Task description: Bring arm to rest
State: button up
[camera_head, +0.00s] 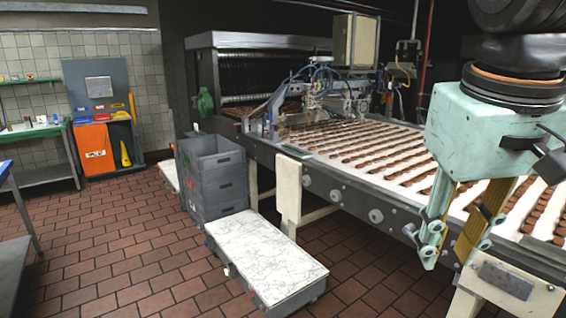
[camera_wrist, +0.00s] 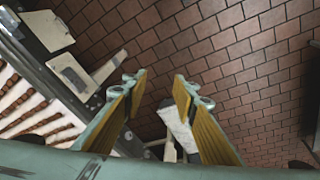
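My gripper (camera_head: 446,255) hangs from my arm at the right of the head view, in front of the near side of the conveyor. Its two fingers, yellow on the inside, point down and stand apart. In the wrist view my gripper (camera_wrist: 160,77) is open, with the brown tiled floor (camera_wrist: 220,50) showing between and beyond the fingertips. I see nothing held. A pale object behind the right finger is partly hidden, and I cannot tell what it is.
The conveyor (camera_head: 318,167) carries rows of brown bars on a white belt, close to my gripper. Grey stacked crates (camera_head: 213,190) and a low crate with a white marbled top (camera_head: 262,250) stand left of it. An orange cabinet (camera_head: 95,148) stands behind.

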jog(key=s+a+f, duration=0.1)
jog(key=s+f, duration=0.1)
jog(key=s, duration=0.3)
jog(key=s+a+f+t+y, duration=0.1)
jog(key=s+a+f, duration=0.1)
jog(key=s, duration=0.3)
jog(key=shift+s+f, duration=0.35)
jog(key=shift+f, duration=0.45)
jog(key=shift+a, duration=0.1)
jog(key=shift+d, duration=0.2)
